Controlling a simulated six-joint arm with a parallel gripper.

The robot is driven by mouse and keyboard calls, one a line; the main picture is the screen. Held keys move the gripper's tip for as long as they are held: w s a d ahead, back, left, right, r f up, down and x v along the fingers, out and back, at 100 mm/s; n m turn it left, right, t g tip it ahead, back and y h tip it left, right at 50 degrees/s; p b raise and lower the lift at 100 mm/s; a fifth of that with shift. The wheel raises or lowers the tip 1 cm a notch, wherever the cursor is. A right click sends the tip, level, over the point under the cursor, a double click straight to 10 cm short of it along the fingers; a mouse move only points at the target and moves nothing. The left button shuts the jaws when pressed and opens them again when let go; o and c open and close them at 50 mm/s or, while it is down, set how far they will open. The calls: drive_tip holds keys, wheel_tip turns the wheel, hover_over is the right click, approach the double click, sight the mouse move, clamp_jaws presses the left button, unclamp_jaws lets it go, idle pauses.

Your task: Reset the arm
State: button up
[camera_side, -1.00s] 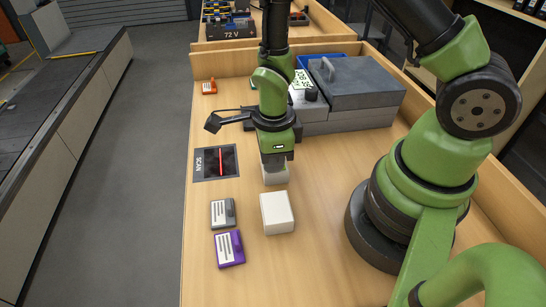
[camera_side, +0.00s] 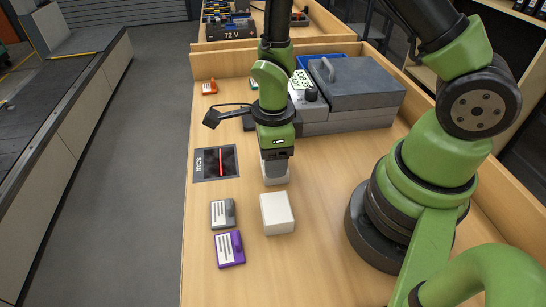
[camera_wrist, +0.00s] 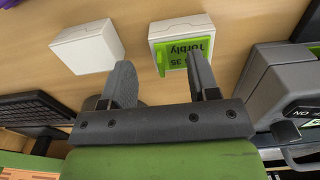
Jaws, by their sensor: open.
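My gripper (camera_side: 276,168) points down over the wooden bench in the side view, right above a white box (camera_side: 277,181) that it partly hides. In the wrist view my gripper's (camera_wrist: 159,65) two dark fingers stand apart. The white box with a green printed label (camera_wrist: 178,50) lies beyond them, partly behind the right finger. I cannot tell whether the fingers touch it. A second white box (camera_side: 277,213) stands nearer the front of the bench; a plain white box also shows at upper left in the wrist view (camera_wrist: 87,48).
A dark scan pad (camera_side: 216,163), a grey card-like case (camera_side: 223,213) and a purple one (camera_side: 230,249) lie to the left. A grey lidded machine (camera_side: 355,88) stands behind to the right. A small orange item (camera_side: 209,87) lies at the back left. Bare bench lies right of the boxes.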

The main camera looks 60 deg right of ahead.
drive_tip(key=shift+r, duration=2.95)
drive_tip(key=shift+r, duration=0.15)
drive_tip(key=s+r+n+t+y, duration=0.1)
drive_tip(key=s+r+n+t, duration=0.2)
drive_tip(key=r+n, duration=0.7)
drive_tip(key=s+r+n+t+y, duration=0.1)
drive_tip(key=s+r+n+t, duration=0.3)
drive_tip(key=r+n, duration=0.6)
drive_tip(key=s+n, duration=0.2)
drive_tip(key=n, duration=0.1)
drive_tip(key=shift+s+d, duration=0.25)
drive_tip(key=shift+s, duration=0.15)
